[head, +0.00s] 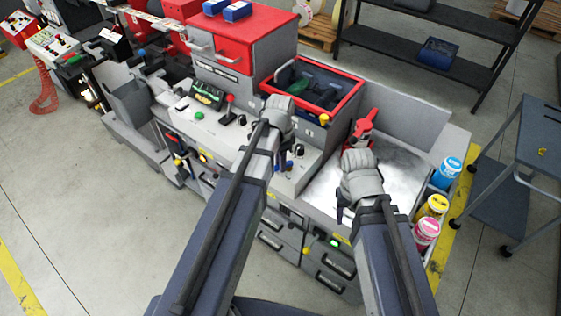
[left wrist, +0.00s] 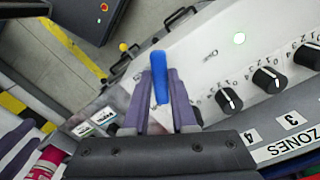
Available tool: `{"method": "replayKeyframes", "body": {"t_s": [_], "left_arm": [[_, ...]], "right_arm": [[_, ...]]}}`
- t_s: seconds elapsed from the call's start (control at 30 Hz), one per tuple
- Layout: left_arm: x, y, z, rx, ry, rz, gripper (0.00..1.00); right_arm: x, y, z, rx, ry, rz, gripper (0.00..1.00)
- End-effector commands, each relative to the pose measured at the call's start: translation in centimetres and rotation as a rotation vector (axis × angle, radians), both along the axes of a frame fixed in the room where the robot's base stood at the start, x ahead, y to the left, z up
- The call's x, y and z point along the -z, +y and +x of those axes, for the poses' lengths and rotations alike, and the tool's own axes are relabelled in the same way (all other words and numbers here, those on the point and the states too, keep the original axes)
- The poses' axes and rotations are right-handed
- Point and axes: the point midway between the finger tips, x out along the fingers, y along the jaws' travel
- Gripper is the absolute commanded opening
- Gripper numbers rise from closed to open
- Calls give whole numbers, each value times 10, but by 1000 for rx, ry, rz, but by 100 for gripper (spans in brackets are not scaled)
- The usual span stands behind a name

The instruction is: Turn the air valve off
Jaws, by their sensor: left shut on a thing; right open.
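The air valve shows as a blue lever (left wrist: 158,66) in the left wrist view, standing at the light grey panel beside the black knobs. My left gripper (left wrist: 160,84) is shut on this blue lever, with one finger on each side and the lever's rounded end sticking out past the fingertips. In the head view my left gripper (head: 284,158) is down at the front panel of the machine, and its wrist hides part of the panel. My right gripper (head: 342,213) is open and empty above the bare metal work surface.
Black numbered knobs (left wrist: 229,100) sit close beside the lever in the left wrist view. A red-rimmed bin (head: 312,87) is behind my left wrist. Ink cans (head: 432,207) stand right of my right gripper. A grey cart (head: 512,195) is farther right.

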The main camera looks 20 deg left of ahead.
Motion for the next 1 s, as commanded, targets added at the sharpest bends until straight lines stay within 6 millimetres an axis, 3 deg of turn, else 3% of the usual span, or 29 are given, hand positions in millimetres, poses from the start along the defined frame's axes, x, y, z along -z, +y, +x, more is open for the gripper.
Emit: {"method": "replayKeyframes", "body": {"t_s": [0.37,1.0], "left_arm": [[0,3,5,179,0,0,0],[0,7,22,763,0,0,0]], "right_arm": [[0,0,0,0,0,0,50],[0,0,0,0,0,0,50]]}}
